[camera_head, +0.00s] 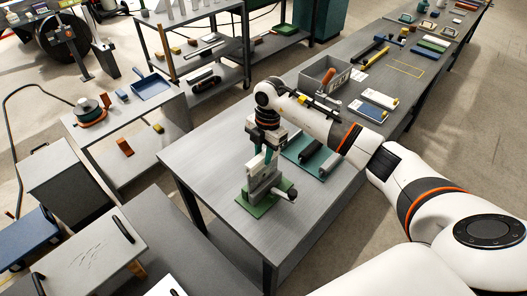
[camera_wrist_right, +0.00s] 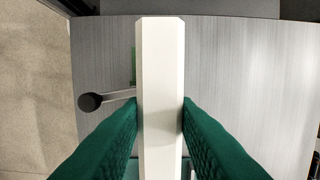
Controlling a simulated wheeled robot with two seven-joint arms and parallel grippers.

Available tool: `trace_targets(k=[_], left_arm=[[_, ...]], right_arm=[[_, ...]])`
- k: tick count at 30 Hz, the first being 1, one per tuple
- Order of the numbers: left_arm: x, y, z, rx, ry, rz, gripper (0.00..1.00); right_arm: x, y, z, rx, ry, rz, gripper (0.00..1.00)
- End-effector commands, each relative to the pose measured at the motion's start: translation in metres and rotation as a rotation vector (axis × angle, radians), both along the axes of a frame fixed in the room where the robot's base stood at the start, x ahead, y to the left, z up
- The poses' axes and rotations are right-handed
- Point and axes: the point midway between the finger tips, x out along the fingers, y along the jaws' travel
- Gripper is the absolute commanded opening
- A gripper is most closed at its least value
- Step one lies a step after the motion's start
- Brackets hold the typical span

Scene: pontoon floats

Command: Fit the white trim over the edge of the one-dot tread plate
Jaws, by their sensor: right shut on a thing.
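My right gripper (camera_head: 263,153) is shut on a white bar, the white trim (camera_wrist_right: 160,85), which runs lengthwise between its green fingers in the right wrist view. In the head view the trim (camera_head: 255,164) is small and partly hidden by the gripper. It is just over a grey vise-like fixture (camera_head: 264,184) on a green base (camera_head: 256,208). I cannot tell whether it touches anything there. I cannot make out the tread plate or any dot mark. In the right wrist view the trim hides most of the fixture. My left gripper is not in view.
The fixture's handle with a dark knob (camera_wrist_right: 90,102) sticks out to one side. A teal tray (camera_head: 293,152) with dark rollers lies behind it. A grey bin (camera_head: 312,75) and pale boxes (camera_head: 372,107) stand farther back. The grey table's left part (camera_head: 205,155) is clear.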

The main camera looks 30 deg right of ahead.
Motion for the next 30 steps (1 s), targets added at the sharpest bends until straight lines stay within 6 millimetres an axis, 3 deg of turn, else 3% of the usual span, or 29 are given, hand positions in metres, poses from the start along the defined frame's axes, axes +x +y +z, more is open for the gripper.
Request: trace_targets(k=[19,20,23,24,30], left_arm=[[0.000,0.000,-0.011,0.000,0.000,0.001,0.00],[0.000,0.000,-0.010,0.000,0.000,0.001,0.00],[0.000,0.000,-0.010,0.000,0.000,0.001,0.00],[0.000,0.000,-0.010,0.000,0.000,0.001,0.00],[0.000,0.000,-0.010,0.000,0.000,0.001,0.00]], right_arm=[[0.000,0.000,-0.017,0.000,0.001,0.000,0.04],[0.000,0.000,-0.016,0.000,0.000,0.000,0.32],[0.000,0.000,-0.016,0.000,0.000,0.000,0.48],[0.000,0.000,-0.016,0.000,0.000,0.000,0.52],[0.000,0.000,-0.016,0.000,0.001,0.000,0.52]])
